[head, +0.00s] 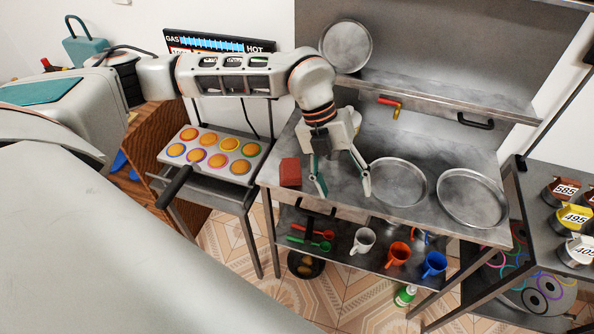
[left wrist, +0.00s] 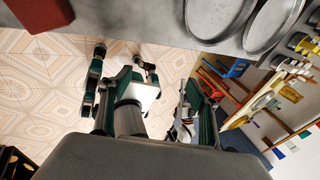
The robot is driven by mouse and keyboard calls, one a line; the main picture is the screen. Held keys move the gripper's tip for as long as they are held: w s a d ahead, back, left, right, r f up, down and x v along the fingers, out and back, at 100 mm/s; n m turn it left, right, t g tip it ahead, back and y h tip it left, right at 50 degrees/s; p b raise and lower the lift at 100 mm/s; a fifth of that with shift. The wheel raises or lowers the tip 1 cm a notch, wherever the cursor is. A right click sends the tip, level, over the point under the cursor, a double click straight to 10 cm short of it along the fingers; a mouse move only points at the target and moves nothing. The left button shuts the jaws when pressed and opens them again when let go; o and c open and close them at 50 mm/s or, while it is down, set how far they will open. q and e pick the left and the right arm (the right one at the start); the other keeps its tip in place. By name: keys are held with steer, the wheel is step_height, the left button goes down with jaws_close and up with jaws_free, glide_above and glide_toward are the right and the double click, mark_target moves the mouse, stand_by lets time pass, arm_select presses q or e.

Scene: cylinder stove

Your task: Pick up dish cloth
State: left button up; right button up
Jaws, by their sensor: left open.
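The dish cloth appears to be the small red folded piece (head: 290,172) at the left front of the steel table in the head view. It also shows at the top left corner of the left wrist view (left wrist: 38,12), cut by the edge. My left gripper (head: 342,188) is open and empty, pointing down over the table's front part. Its fingers are to the right of the cloth, the nearer one a short gap away. I cannot tell their exact height above the table. My right gripper is not in view.
Two round pans (head: 397,183) (head: 470,197) are to the right of my left gripper. A tray of orange rounds (head: 214,153) stands on the stove to the left. Mugs (head: 398,253) and utensils are on the lower shelf. An upper shelf (head: 440,98) runs behind.

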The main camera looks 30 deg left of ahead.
mark_target(290, 168)
arm_select(q)
steer(key=w+a+n+y, duration=0.1)
steer(key=a, duration=0.4)
steer(key=w+a+r+n+y, duration=0.1)
steer(key=a+y, duration=0.1)
steer(key=a, duration=0.3)
steer(key=w+a+r+n+y, duration=0.1)
steer(key=a+n, duration=0.1)
steer(key=a, duration=0.3)
steer(key=shift+w+a+r+t+y, duration=0.1)
steer(key=shift+w+a+t+y, duration=0.1)
steer(key=shift+w+t+y, duration=0.15)
steer(key=shift+a, duration=0.25)
steer(key=f, duration=0.7)
steer(key=shift+s+a+f, duration=0.1)
steer(key=shift+s+f, duration=0.15)
steer(key=shift+f, duration=0.1)
steer(key=c, duration=1.2)
steer(key=shift+r, duration=0.1)
step_height(290, 168, up, 20)
steer(key=shift+f+p, duration=0.1)
steer(key=shift+p, duration=0.25)
